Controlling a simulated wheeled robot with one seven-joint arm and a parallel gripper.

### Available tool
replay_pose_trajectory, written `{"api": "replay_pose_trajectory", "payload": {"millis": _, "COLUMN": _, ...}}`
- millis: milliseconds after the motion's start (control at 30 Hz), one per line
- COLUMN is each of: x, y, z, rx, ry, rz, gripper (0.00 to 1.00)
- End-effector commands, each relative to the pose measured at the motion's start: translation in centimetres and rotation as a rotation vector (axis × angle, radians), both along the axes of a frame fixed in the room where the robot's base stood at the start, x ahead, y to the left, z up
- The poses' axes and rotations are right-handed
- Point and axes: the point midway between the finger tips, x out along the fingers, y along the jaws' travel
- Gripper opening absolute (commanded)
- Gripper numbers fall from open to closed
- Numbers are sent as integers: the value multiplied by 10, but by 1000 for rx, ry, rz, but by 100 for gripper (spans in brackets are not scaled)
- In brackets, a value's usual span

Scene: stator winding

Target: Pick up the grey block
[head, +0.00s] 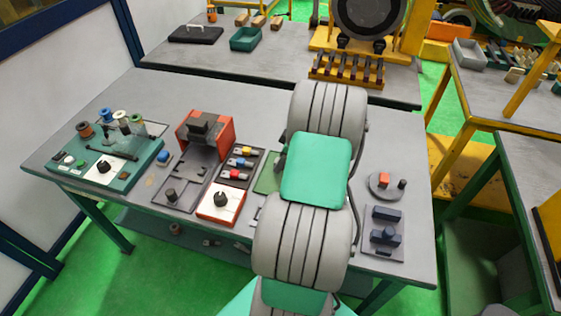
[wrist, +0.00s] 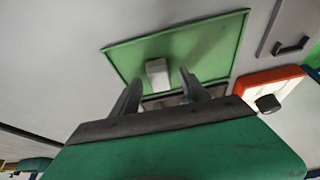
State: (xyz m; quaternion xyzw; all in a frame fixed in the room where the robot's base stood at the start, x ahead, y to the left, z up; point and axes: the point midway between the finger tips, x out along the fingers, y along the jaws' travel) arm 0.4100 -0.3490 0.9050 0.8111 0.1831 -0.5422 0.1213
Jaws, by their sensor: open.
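In the wrist view the light grey block (wrist: 157,74) stands on a green mat (wrist: 212,62) with a thin rim. My gripper (wrist: 161,80) is open, with its two fingers apart and pointing toward the mat. The block shows between and just beyond the fingertips; no contact is visible, and the exact gap cannot be told. In the head view a strip of the green mat (head: 267,173) shows left of my arm. My arm hides the block and my gripper there.
An orange-edged box with a black knob (head: 221,203) and a tray of coloured parts (head: 240,166) lie left of the mat. An orange machine (head: 205,135) stands farther left. A round grey plate (head: 385,186) and a dark fixture (head: 384,234) are right of my arm.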

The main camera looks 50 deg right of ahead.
Motion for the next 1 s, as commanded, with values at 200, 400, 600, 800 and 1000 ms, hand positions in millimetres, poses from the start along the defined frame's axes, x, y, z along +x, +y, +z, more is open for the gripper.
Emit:
{"api": "replay_pose_trajectory", "payload": {"millis": 200, "x": 0, "y": 0, "z": 0, "rx": -1, "ry": 0, "rz": 0, "gripper": 49}}
{"api": "replay_pose_trajectory", "payload": {"millis": 400, "x": 0, "y": -1, "z": 0, "rx": -1, "ry": -1, "rz": -2, "gripper": 32}}
{"api": "replay_pose_trajectory", "payload": {"millis": 600, "x": 0, "y": -1, "z": 0, "rx": -1, "ry": -1, "rz": -2, "gripper": 16}}
{"api": "replay_pose_trajectory", "payload": {"millis": 800, "x": 0, "y": -1, "z": 0, "rx": -1, "ry": -1, "rz": -2, "gripper": 0}}
{"api": "replay_pose_trajectory", "payload": {"millis": 1000, "x": 0, "y": -1, "z": 1, "rx": -1, "ry": -1, "rz": -2, "gripper": 0}}
